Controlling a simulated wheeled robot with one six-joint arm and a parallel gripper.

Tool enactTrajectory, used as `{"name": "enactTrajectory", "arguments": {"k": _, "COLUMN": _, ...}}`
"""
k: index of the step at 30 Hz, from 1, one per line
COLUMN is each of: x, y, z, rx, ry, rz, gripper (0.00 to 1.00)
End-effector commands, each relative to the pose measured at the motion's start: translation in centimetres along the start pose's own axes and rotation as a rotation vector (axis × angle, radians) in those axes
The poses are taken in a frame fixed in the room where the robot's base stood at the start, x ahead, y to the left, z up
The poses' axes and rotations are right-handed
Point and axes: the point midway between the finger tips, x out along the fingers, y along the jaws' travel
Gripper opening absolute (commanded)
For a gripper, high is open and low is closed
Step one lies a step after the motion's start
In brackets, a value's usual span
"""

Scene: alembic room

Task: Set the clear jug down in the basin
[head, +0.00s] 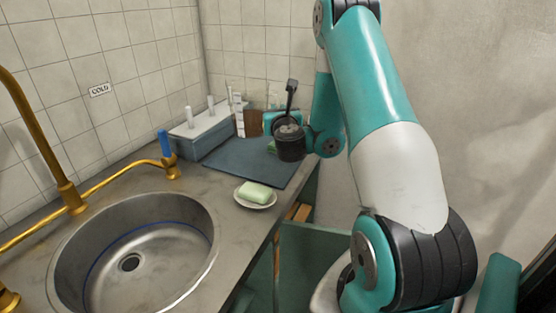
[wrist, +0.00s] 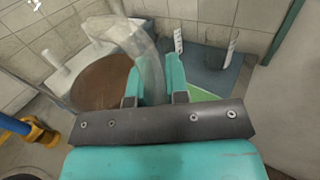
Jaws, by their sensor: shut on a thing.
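The clear jug (wrist: 148,62) shows in the wrist view as a pale, see-through curved piece between my fingers. My gripper (wrist: 154,88) is shut on it. In the head view my gripper (head: 270,118) is over the back of the counter, above the dark blue mat, and its own dark wrist part hides much of it. The jug's full outline and base cannot be made out there. The round steel basin (head: 175,268) is sunk in the counter at the front left, well apart from my gripper. It looks empty, with a dark drain.
A green soap bar (head: 255,191) lies on a white dish between mat (head: 225,157) and basin. A brass tap (head: 50,160) and a blue-handled brass pipe (head: 168,158) stand by the basin. A grey-blue box (head: 200,138) with white pegs and a brown board (head: 253,124) stand at the back.

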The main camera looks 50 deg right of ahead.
Motion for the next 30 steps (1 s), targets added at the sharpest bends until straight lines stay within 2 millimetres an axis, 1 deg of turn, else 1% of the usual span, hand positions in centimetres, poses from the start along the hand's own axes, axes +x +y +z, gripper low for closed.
{"name": "enactTrajectory", "arguments": {"k": 1, "x": 0.0, "y": 0.0, "z": -2.2, "rx": 0.001, "ry": -0.002, "rz": 0.000, "gripper": 0.00}}
{"name": "enactTrajectory", "arguments": {"k": 4, "x": 0.0, "y": 0.0, "z": -4.1, "rx": 0.001, "ry": -0.002, "rz": 0.000, "gripper": 0.00}}
{"name": "enactTrajectory", "arguments": {"k": 7, "x": 0.0, "y": 0.0, "z": -5.4, "rx": 0.000, "ry": -0.003, "rz": 0.000, "gripper": 0.00}}
{"name": "enactTrajectory", "arguments": {"k": 11, "x": 0.0, "y": 0.0, "z": -6.1, "rx": 0.002, "ry": -0.002, "rz": -0.001, "gripper": 0.00}}
{"name": "enactTrajectory", "arguments": {"k": 13, "x": 0.0, "y": 0.0, "z": -6.7, "rx": 0.001, "ry": -0.002, "rz": -0.001, "gripper": 0.00}}
{"name": "enactTrajectory", "arguments": {"k": 18, "x": 0.0, "y": 0.0, "z": -9.5, "rx": 0.000, "ry": -0.001, "rz": 0.000, "gripper": 0.00}}
{"name": "enactTrajectory", "arguments": {"k": 22, "x": 0.0, "y": 0.0, "z": -10.3, "rx": 0.002, "ry": -0.002, "rz": 0.000, "gripper": 0.00}}
{"name": "enactTrajectory", "arguments": {"k": 30, "x": 0.0, "y": 0.0, "z": -10.2, "rx": 0.001, "ry": -0.002, "rz": 0.000, "gripper": 0.00}}
